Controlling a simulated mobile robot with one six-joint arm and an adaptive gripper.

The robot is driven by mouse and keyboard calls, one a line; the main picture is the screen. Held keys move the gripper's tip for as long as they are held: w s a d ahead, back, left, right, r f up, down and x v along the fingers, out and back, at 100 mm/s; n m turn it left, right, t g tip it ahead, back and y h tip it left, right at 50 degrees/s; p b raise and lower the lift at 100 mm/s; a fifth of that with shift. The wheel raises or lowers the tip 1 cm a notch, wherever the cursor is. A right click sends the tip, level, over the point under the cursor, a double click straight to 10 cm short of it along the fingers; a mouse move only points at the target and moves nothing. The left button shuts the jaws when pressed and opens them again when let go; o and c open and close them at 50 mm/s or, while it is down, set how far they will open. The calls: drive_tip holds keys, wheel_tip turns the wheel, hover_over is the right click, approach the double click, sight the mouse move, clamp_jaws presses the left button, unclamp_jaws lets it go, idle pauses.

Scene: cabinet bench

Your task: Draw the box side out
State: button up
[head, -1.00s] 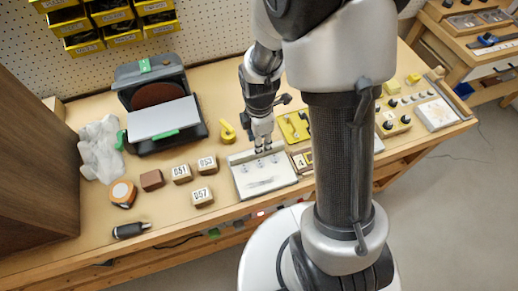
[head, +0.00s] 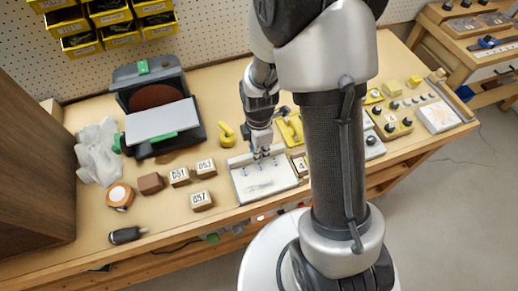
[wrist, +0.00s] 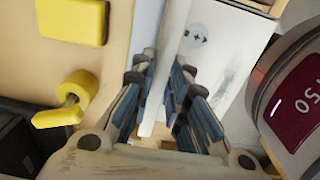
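A pale board with small marks (head: 266,186) lies at the bench's front edge in the head view. My gripper (head: 262,155) points down at its back edge. In the wrist view, a thin upright whitish panel (wrist: 172,45), which looks like the box side, runs between the fingers of my gripper (wrist: 165,80). The blue-padded fingers stand apart on either side of it, with narrow gaps showing.
A yellow knob (wrist: 68,100) and a yellow block (wrist: 72,20) lie left of the fingers. A round device with a red display (wrist: 300,100) is close on the right. Numbered blocks (head: 201,200) and a sander (head: 158,110) stand left of the board.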

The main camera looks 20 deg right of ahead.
clamp_jaws()
drive_tip(key=shift+w+r, duration=0.1)
drive_tip(key=shift+w, duration=1.3)
drive_tip(key=o, duration=0.5)
unclamp_jaws()
drive_tip(key=shift+w, duration=0.1)
drive_tip(key=shift+o, duration=0.4)
wheel_tip(320, 180, up, 12)
